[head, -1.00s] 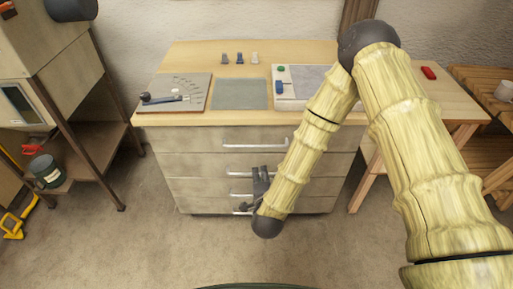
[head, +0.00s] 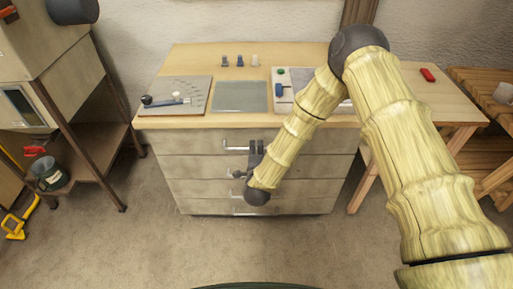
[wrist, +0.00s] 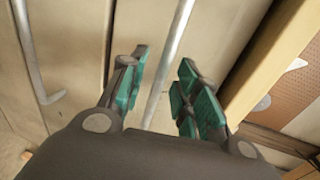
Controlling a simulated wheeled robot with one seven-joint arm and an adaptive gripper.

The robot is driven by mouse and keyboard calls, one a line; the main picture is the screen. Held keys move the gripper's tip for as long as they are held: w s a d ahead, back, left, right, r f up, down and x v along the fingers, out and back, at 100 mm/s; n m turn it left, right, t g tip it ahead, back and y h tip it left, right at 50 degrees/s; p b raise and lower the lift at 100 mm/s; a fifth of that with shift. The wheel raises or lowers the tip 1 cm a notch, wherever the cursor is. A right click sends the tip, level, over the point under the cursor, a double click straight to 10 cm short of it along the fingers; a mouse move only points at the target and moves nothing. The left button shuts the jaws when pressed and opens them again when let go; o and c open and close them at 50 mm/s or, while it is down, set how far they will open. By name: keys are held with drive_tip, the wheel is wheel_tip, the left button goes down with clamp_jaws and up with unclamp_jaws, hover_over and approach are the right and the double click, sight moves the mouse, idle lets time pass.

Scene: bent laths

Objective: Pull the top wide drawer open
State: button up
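The top wide drawer (head: 187,141) is closed, flush under the worktop in the grey cabinet. Its long silver handle (head: 235,149) is partly hidden by my gripper (head: 255,150) in the head view. In the wrist view this handle (wrist: 170,55) runs through the gap between the two fingers. My gripper (wrist: 164,62) is open there, its green pads on either side of the bar with space showing at both sides. I cannot tell how deep the bar lies between the pads. No grip on it shows.
A lower drawer handle (wrist: 38,65) shows at left in the wrist view. The worktop edge (wrist: 275,60) is close to the right finger. A lever board (head: 178,95) and a grey mat (head: 240,97) lie on the worktop. Floor in front is clear.

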drive_tip(key=shift+w+f, duration=0.15)
drive_tip(key=shift+w, duration=0.35)
clamp_jaws()
drive_tip(key=shift+s, duration=0.1)
